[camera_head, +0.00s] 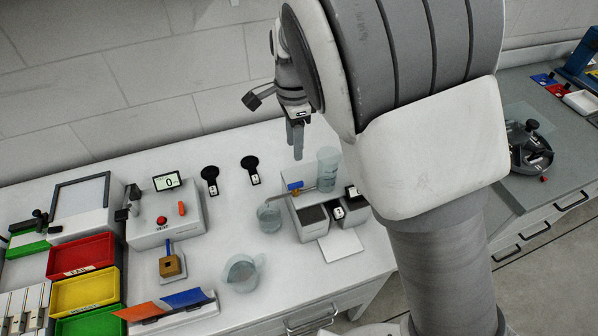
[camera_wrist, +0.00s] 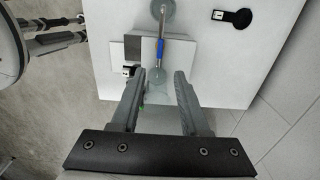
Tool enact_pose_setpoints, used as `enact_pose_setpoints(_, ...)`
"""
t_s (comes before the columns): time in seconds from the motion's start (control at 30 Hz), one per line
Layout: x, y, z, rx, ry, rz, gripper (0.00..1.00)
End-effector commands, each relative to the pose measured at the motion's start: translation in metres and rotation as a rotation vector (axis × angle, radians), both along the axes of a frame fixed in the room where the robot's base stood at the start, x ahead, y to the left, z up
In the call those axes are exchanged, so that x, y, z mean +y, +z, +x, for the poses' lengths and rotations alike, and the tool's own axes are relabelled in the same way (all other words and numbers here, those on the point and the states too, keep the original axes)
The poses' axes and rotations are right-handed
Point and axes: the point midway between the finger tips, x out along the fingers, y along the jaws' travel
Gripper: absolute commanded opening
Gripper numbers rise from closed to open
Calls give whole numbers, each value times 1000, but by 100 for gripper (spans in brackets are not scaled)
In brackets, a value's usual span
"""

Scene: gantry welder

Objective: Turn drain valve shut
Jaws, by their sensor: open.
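The drain valve is a small brass-coloured fitting (camera_head: 297,191) with a blue lever handle (camera_head: 294,185), at the side of a clear cylinder (camera_head: 327,168). In the wrist view the blue handle (camera_wrist: 160,49) lies roughly in line with the outlet pipe, beyond my fingertips. A clear beaker (camera_head: 269,217) stands below the outlet side. My gripper (camera_head: 296,152) points down above and behind the valve, apart from it. In the wrist view my gripper (camera_wrist: 159,74) is open and empty, with the clear cylinder partly seen between its fingers. The valve body is hard to make out there.
A clear jug (camera_head: 242,273), a box with a red button (camera_head: 165,218) and coloured bins (camera_head: 85,292) stand to the left. The wall is close behind.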

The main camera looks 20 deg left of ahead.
Motion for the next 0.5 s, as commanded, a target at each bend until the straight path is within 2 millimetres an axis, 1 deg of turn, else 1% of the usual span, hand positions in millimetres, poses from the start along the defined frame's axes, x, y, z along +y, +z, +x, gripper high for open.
enact_pose_setpoints(0.03,-1,-12,-1,4,-1,-6,45)
enact_pose_setpoints(0.3,-2,-72,0,3,-1,-5,45)
enact_pose_setpoints(0.5,-1,-108,-1,2,0,-3,45)
